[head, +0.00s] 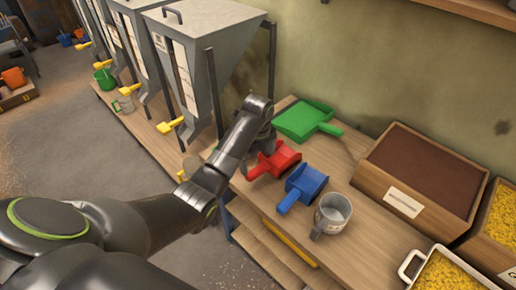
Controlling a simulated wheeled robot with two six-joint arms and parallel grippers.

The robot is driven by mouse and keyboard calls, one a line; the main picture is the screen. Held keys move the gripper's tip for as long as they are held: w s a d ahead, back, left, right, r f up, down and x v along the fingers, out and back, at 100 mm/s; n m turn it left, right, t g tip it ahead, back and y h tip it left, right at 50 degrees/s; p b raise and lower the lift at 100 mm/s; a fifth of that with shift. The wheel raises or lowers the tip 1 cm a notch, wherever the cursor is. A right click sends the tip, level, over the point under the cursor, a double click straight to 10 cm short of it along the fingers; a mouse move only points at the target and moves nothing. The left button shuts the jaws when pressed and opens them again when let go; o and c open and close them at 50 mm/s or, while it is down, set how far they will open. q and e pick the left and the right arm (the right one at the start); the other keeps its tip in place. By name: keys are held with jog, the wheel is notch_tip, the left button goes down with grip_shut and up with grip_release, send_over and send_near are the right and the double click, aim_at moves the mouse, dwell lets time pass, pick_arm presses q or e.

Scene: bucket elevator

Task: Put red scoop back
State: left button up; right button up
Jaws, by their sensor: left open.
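The red scoop (279,157) lies on the wooden bench, between the green scoop (304,121) and the blue scoop (304,184). My left arm reaches in from the left, and my left gripper (250,172) is at the red scoop's handle end. The gripper is open, and my arm hides part of its fingers and of the handle. I cannot tell whether the fingers touch the scoop. My right gripper is not in view.
A metal mug (332,214) stands in front of the blue scoop. A wooden box of brown material (421,168) and a white-rimmed tray of yellow grains (410,262) are at the right. Grey hoppers (205,50) with yellow levers stand at the back left.

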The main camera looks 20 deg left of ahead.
pick_arm(q)
notch_tip(320, 180, up, 6)
jog(key=shift+f+p, duration=0.25)
jog(key=shift+p, duration=0.2)
jog(key=shift+f, duration=0.15)
